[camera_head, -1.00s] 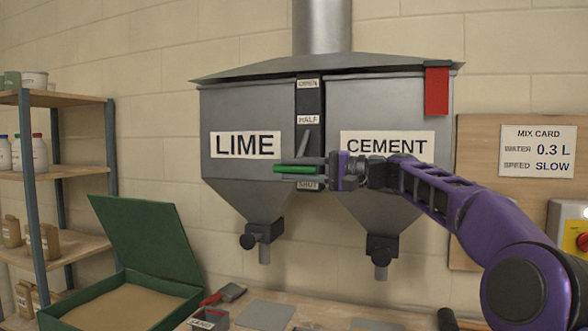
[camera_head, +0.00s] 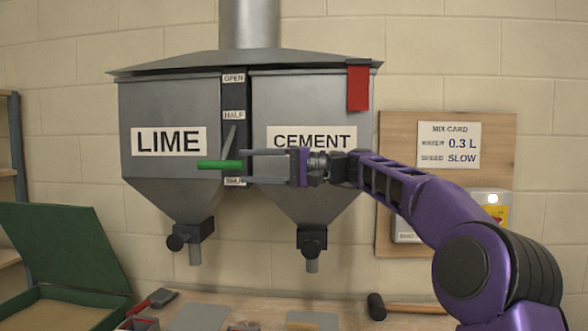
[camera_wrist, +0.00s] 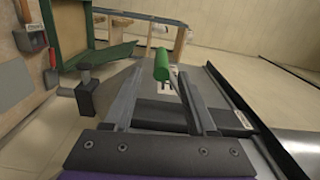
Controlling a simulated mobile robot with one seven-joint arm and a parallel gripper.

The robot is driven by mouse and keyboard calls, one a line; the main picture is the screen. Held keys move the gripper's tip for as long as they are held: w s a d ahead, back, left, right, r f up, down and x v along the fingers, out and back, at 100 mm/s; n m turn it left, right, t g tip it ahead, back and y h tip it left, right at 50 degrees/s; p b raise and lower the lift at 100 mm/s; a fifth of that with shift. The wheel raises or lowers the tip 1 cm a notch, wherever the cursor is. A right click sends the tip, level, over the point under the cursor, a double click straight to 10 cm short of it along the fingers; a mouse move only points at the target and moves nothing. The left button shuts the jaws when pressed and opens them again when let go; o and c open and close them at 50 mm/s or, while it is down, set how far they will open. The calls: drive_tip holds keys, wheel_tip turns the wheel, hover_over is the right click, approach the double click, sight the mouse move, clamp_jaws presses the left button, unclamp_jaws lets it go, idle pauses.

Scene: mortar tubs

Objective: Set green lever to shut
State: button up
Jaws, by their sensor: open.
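The green lever handle (camera_head: 219,165) sticks out in front of the dark strip between the two hoppers. It is well below the HALF label (camera_head: 233,115) and just above the SHUT label (camera_head: 235,181). A grey lever arm (camera_head: 230,138) shows above it. My gripper (camera_head: 245,166) is open, its two fingers pointing left at the handle's right end. In the wrist view the green handle (camera_wrist: 164,66) lies at or just beyond the fingertips, between their lines. I cannot tell whether either finger touches it.
The LIME hopper (camera_head: 170,110) and CEMENT hopper (camera_head: 310,108) stand behind the gripper. A red flag (camera_head: 358,88) hangs at the right. Below are a green box (camera_head: 85,245), a mallet (camera_head: 376,306) and small tools on the bench. A mix card (camera_head: 449,145) is on the wall board.

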drive_tip(key=d, duration=1)
drive_tip(key=shift+s, duration=0.4)
